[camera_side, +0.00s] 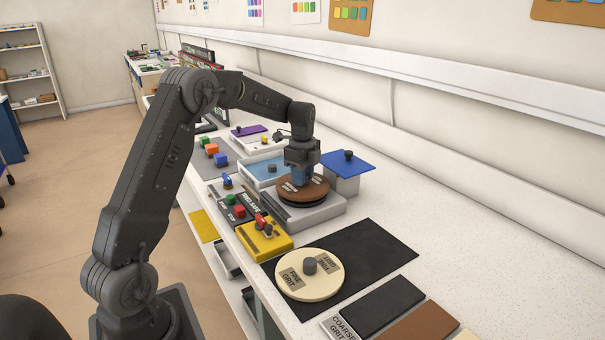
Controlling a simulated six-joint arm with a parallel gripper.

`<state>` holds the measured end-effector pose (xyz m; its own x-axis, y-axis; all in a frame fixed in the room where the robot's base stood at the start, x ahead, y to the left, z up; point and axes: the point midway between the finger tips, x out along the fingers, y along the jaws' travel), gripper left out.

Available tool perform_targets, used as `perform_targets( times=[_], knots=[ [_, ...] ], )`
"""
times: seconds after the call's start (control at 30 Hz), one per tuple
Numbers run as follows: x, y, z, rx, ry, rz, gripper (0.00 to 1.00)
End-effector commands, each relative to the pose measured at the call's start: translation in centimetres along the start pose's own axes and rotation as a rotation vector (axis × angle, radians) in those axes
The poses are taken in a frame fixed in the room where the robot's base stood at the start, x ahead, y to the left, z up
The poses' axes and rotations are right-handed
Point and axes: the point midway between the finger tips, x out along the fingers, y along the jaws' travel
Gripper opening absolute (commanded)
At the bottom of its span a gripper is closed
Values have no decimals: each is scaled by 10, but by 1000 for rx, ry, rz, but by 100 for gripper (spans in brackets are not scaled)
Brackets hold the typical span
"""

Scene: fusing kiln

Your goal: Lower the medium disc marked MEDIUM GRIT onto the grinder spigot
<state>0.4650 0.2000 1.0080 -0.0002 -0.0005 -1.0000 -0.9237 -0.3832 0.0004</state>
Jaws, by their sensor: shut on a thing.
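The brown disc (318,186) is level under my gripper (301,178), over the grinder (324,211). Its pale labels are too small to read. A dark round platen (305,202) shows just below the disc's front edge. I cannot tell whether the disc touches it or hangs slightly above. The spigot is hidden under the disc.
A cream disc marked FINE GRIT (325,285) lies on a black mat (375,245) in front. A yellow switch box (277,247) stands left of the grinder. A blue-topped box (352,180) is behind right. Coloured blocks and a blue tray (258,168) are further back.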

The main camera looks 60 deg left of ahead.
Motion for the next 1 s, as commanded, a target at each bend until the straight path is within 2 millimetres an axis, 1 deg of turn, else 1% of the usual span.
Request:
perform_targets(
  times=[0.47,0.5,0.77,1.0],
  knots=[
    [11,0,0,0,0,0,2],
    [11,0,0,0,0,-1,33],
    [11,0,0,0,0,-1,58],
    [11,0,0,0,0,0,59]
  ],
)
